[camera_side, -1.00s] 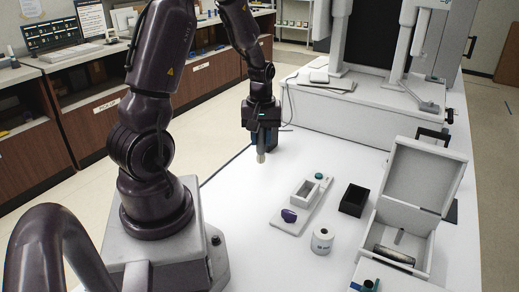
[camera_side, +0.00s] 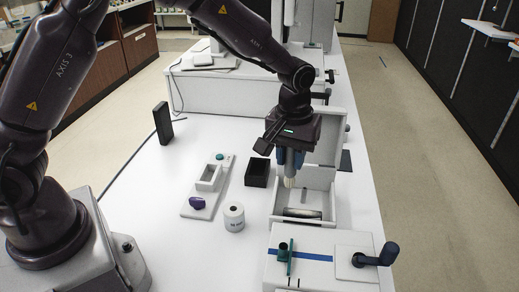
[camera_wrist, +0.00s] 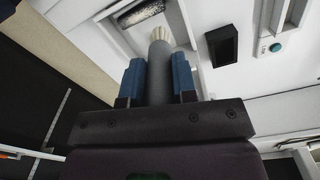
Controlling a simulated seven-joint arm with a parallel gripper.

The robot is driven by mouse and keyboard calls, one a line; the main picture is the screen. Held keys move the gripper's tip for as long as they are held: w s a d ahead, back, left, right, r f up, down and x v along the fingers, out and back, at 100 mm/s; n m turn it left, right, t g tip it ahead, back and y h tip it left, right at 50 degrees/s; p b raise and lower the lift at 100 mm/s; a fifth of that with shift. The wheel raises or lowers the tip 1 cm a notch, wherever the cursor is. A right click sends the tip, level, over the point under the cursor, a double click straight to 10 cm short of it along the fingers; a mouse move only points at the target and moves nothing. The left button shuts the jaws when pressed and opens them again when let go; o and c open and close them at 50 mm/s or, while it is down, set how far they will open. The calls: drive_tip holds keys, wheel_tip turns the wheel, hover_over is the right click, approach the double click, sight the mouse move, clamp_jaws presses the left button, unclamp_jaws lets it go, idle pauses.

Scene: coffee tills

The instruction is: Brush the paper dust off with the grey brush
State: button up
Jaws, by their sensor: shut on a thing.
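My gripper (camera_side: 289,157) is shut on the grey brush, with its blue fingers on either side of the handle. In the wrist view the brush's grey handle (camera_wrist: 158,75) stands between the fingers, its pale bristles (camera_wrist: 159,36) at the far end. The bristles (camera_side: 290,182) point down over the open white box (camera_side: 333,205), towards its back part. I cannot tell whether they touch anything. A dark and pale roller (camera_side: 302,213) lies in the front of the box and also shows in the wrist view (camera_wrist: 140,12). I cannot make out paper dust.
The box's raised lid stands behind my gripper. A black open bin (camera_side: 257,172), a white tray (camera_side: 190,212) with a purple item, and a paper roll (camera_side: 234,217) are to the left. A cranked white machine (camera_side: 320,258) is in front. A black block (camera_side: 162,122) stands far left.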

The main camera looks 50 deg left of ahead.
sight(288, 177)
drive_tip(key=shift+a+f, duration=0.1)
drive_tip(key=shift+f, duration=3.15)
drive_tip(key=shift+w+d+f, duration=0.3)
drive_tip(key=shift+f, duration=0.25)
clamp_jaws()
drive_tip(key=shift+w+d+f, duration=0.1)
drive_tip(key=shift+w+d, duration=2.3)
drive_tip(key=shift+s+a, duration=2.25)
drive_tip(key=shift+a, duration=0.05)
drive_tip(key=shift+s+a, duration=0.4)
drive_tip(key=shift+s, duration=0.2)
drive_tip(key=shift+w+d, duration=0.25)
drive_tip(key=shift+d, duration=0.2)
drive_tip(key=shift+w+d, duration=0.2)
drive_tip(key=shift+d, duration=0.25)
drive_tip(key=shift+w+d, duration=2.15)
drive_tip(key=shift+s+a, duration=2.6)
drive_tip(key=shift+a, duration=0.05)
drive_tip(key=shift+s+a+r, duration=0.15)
drive_tip(key=shift+s+r, duration=0.05)
drive_tip(key=shift+r, duration=3.9)
